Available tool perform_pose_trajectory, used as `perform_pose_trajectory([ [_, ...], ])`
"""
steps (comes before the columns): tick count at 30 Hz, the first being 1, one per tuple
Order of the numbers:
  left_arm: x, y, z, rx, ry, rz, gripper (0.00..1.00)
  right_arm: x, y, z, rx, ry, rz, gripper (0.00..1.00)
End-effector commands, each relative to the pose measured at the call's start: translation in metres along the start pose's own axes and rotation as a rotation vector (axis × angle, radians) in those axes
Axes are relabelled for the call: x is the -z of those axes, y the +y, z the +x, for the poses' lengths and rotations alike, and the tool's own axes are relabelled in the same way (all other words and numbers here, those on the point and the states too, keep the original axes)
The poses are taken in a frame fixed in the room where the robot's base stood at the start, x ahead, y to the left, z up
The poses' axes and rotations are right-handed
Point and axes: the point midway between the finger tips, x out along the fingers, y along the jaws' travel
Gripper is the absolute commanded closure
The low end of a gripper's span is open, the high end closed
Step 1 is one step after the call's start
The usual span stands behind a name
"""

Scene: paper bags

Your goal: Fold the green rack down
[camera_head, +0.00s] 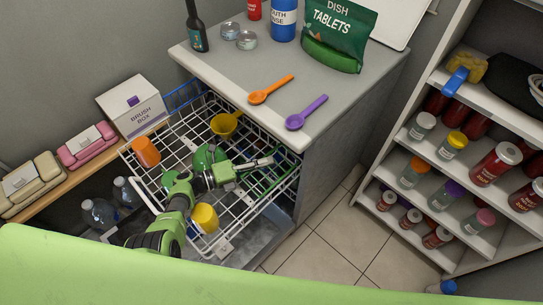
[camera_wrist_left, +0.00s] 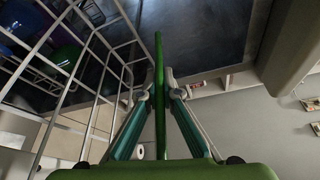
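The green rack (camera_head: 272,182) is on the right side of the pulled-out white wire dishwasher basket (camera_head: 150,192). In the left wrist view, a green bar of the rack (camera_wrist_left: 159,60) runs lengthwise between my fingers. My left gripper (camera_head: 268,162) reaches over the basket from the left. Its fingertips also show in the wrist view (camera_wrist_left: 158,88); they are close on both sides of the green bar and look shut on it. The arm and hand hide part of the rack. My right gripper is in neither view.
An orange cup (camera_head: 146,152), a yellow funnel-like cup (camera_head: 226,123) and a yellow-and-white cup (camera_head: 205,218) are in the basket. The counter (camera_head: 345,103) with two spoons is just behind. A jar shelf (camera_head: 452,165) stands right; tiled floor (camera_head: 335,248) between is clear.

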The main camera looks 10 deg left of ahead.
Motion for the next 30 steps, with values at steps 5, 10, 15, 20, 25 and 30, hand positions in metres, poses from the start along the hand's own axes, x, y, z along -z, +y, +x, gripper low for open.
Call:
perform_pose_trajectory([
  [5,0.006,0.004,-0.006,0.021,0.001,-0.054,1.00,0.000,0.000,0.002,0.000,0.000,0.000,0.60],
  [10,0.008,0.006,-0.008,0.029,0.002,-0.076,1.00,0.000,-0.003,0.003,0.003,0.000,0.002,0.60],
  [15,0.009,0.006,-0.009,0.031,0.003,-0.080,1.00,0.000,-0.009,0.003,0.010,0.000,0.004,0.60],
  [20,0.009,0.006,-0.009,0.031,0.003,-0.079,1.00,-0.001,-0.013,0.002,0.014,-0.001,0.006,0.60],
  [25,0.009,0.006,-0.009,0.031,0.003,-0.079,0.77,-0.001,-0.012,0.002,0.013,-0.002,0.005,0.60],
  [30,0.009,0.005,-0.009,0.031,0.002,-0.078,0.77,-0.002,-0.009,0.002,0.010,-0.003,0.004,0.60],
])
